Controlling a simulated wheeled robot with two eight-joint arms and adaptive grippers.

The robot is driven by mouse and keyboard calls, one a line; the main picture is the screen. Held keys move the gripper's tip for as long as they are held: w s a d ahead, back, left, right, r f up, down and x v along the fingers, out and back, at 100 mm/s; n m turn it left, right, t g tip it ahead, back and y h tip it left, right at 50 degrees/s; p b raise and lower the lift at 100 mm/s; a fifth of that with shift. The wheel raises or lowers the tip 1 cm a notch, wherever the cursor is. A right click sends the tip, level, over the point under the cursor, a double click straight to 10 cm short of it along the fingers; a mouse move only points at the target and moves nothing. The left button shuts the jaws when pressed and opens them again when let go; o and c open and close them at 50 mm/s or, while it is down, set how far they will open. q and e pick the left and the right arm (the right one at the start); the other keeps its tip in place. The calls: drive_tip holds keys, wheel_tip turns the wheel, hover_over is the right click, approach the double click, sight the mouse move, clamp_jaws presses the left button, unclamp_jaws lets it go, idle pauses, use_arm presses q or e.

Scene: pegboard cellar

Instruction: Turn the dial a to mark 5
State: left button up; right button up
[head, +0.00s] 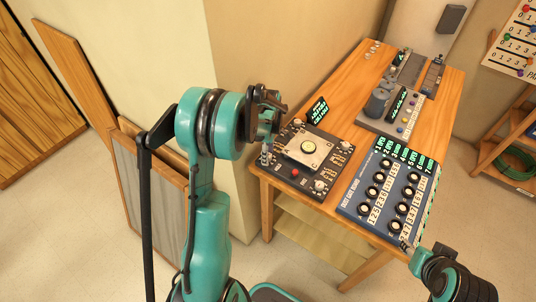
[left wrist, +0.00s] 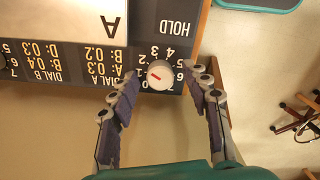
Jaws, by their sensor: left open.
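A white round knob with a red line (left wrist: 160,75) sits at the corner of a dark panel (left wrist: 85,55) in the left wrist view. Numbers are printed around it, upside down in the picture, and the line is too small to match surely to a mark. My left gripper (head: 267,148) is open, with its fingers on either side of the knob (left wrist: 160,80); contact cannot be told. In the head view, the dark panel (head: 294,175) with a pale plate lies under that gripper, which hides its left corner. My right gripper (head: 409,248) is at the lower right, its fingers unclear.
A blue-grey board with several black knobs (head: 352,208) lies to the right of the panel on the wooden table (head: 341,110). A grey device with a cylinder (head: 377,104) stands further back. A wall corner rises left of the table.

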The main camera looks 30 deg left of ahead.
use_arm(q)
drive_tip(key=shift+c, duration=0.4)
clamp_jaws()
drive_tip(key=shift+m, duration=0.3)
